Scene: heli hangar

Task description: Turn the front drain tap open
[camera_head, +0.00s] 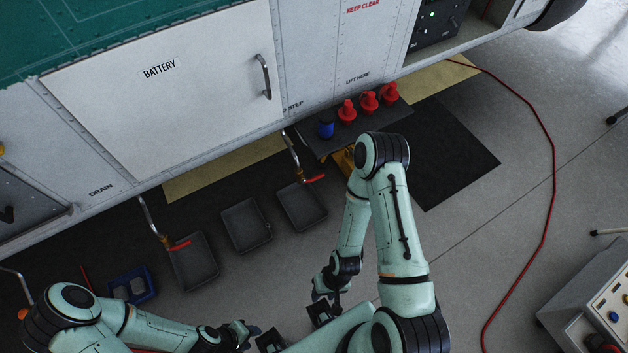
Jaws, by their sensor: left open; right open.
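Two brass drain taps with red lever handles hang on bent pipes below the white helicopter side. One tap (302,176) is near the middle, above a black tray (318,219). The other tap (168,243) is further left, above another black tray (184,285). Both levers point to the right in the picture. I cannot tell which tap is the front one. My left gripper (258,338) is open at the bottom, below and apart from the taps. My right gripper (324,304) is open and empty below the middle tap; its forearm folds back from the elbow.
A third black tray (262,243) lies between them. A low dark stand (397,112) holds red items (369,101) and a blue can (326,130). A blue frame (146,296) lies at left. A red hose (553,190) crosses the right floor near a grey box (590,290).

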